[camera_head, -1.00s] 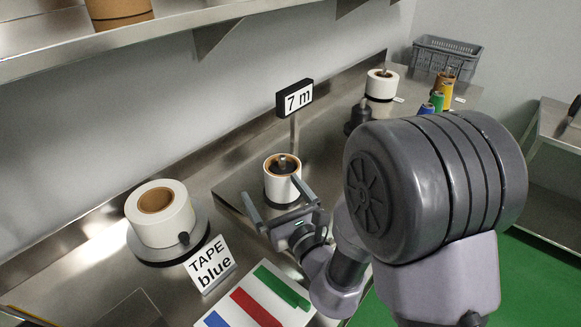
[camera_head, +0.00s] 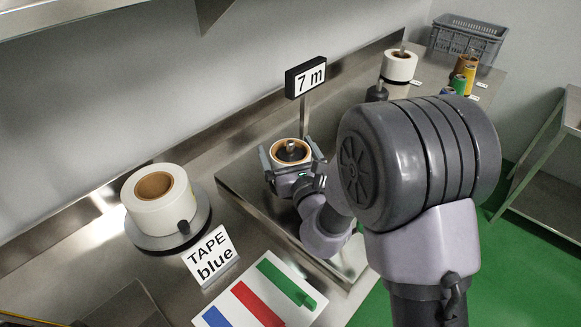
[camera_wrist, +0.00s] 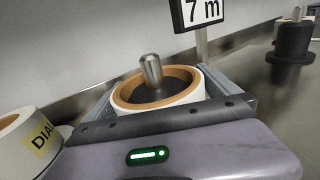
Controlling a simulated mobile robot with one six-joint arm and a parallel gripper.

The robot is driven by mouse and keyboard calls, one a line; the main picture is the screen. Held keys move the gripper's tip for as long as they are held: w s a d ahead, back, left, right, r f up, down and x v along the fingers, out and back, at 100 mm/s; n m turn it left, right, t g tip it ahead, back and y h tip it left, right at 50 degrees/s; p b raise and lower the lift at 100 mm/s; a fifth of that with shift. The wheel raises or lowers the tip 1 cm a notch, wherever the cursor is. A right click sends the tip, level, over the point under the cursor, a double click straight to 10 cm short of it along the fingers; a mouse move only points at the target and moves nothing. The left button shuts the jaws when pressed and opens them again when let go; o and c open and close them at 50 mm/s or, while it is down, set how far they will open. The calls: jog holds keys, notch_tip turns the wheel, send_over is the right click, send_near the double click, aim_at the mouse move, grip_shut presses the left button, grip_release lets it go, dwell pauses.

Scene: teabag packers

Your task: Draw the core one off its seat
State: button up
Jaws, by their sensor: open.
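The core one appears to be the white roll with an orange-brown inner ring (camera_head: 304,152) by the 7 m sign. It stands upright around a metal pin (camera_wrist: 151,72) with a dark centre, which also shows in the wrist view. My gripper (camera_head: 289,147) is open, with one finger on each side of the roll. In the wrist view the roll (camera_wrist: 122,95) sits between the two grey fingers, its lower front hidden by my gripper's body. I cannot tell whether the fingers touch it. The seat under the roll is hidden.
The 7 m sign (camera_head: 305,78) stands on a post just behind the roll. A larger tape roll (camera_head: 150,218) and a "TAPE blue" card (camera_head: 211,256) are at left. Another white roll (camera_head: 399,67), coloured spools (camera_head: 465,76) and a grey crate (camera_head: 468,44) are at the far right.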

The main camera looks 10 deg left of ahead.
jog(key=c, duration=1.3)
notch_tip(320, 180, up, 10)
jog(key=p, duration=0.5)
jog(key=shift+r+p, duration=0.15)
jog(key=shift+p, duration=0.25)
jog(key=shift+r+p, duration=1.8)
jog(key=shift+p, duration=0.05)
